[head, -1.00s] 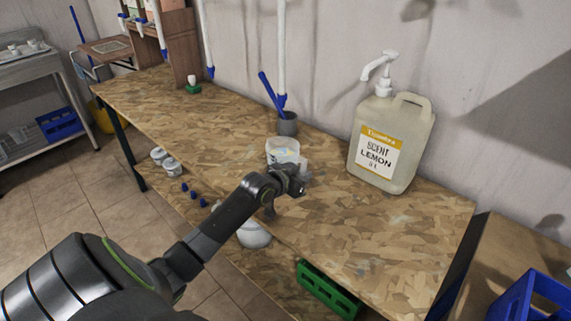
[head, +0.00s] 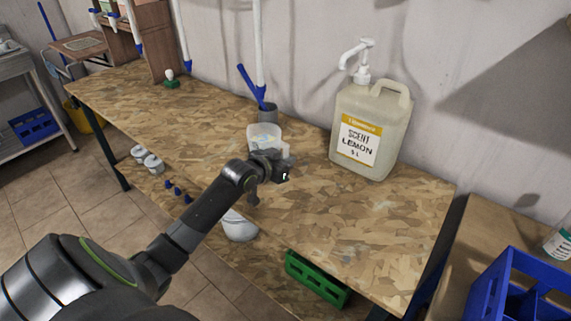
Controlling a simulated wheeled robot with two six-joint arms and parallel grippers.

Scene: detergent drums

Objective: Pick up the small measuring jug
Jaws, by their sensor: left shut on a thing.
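I cannot tell whether the held thing touches the bench. My right gripper is not in view.
A large lemon scent canister (head: 370,128) with a pump stands to the right on the chipboard bench (head: 330,225). A grey pot (head: 267,113) with a blue-handled tool stands by the wall. A green crate (head: 317,279) is below, a blue crate (head: 510,295) at right.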

